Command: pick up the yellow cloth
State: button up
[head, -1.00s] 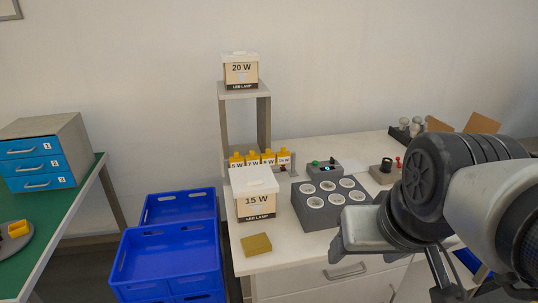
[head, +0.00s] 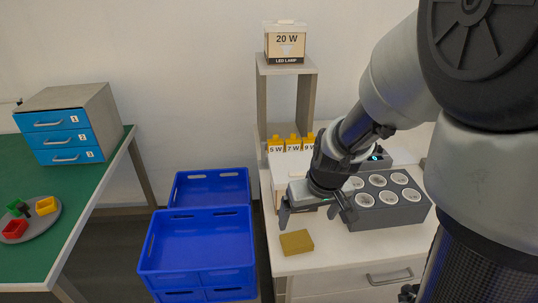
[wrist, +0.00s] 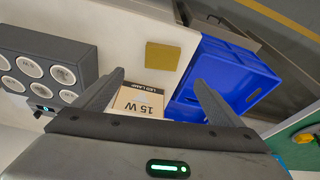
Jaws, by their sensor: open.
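The yellow cloth (head: 296,242) is a flat, folded, mustard-coloured square. It lies on the front left part of the white bench top, close to its left edge. In the wrist view the cloth (wrist: 162,57) lies beyond the fingertips, near the top middle. My gripper (head: 313,217) is open and empty. In the head view it shows above and a little behind the cloth, apart from it, in front of the 15 W lamp box. In the wrist view my gripper's fingers (wrist: 158,82) are spread wide, with the 15 W box (wrist: 138,102) showing between them.
A grey block with round sockets (head: 388,220) stands right of the cloth. Blue crates (head: 203,240) stand left of the bench. A wooden stand (head: 263,100) carries a 20 W box (head: 286,42). A green table (head: 95,200) with blue drawers is at the left.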

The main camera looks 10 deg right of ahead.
jog(key=b, duration=0.2)
send_over(297, 239)
jog(key=s, duration=0.2)
jog(key=f, duration=0.8)
jog(key=shift+d+f, duration=0.2)
jog(key=shift+d, duration=0.1)
jog(key=x, duration=0.4)
jog(key=shift+s+a+f+b, duration=0.15)
jog(key=shift+a+b, duration=0.05)
jog(key=shift+b, duration=0.2)
jog(key=shift+w+f, duration=0.2)
jog(key=shift+f, duration=0.25)
jog(key=c, duration=1.1)
notch_tip(297, 239, up, 10)
jog(key=p, duration=0.2)
jog(key=shift+p, duration=0.35)
jog(key=shift+c, duration=0.2)
jog(key=shift+o, duration=0.5)
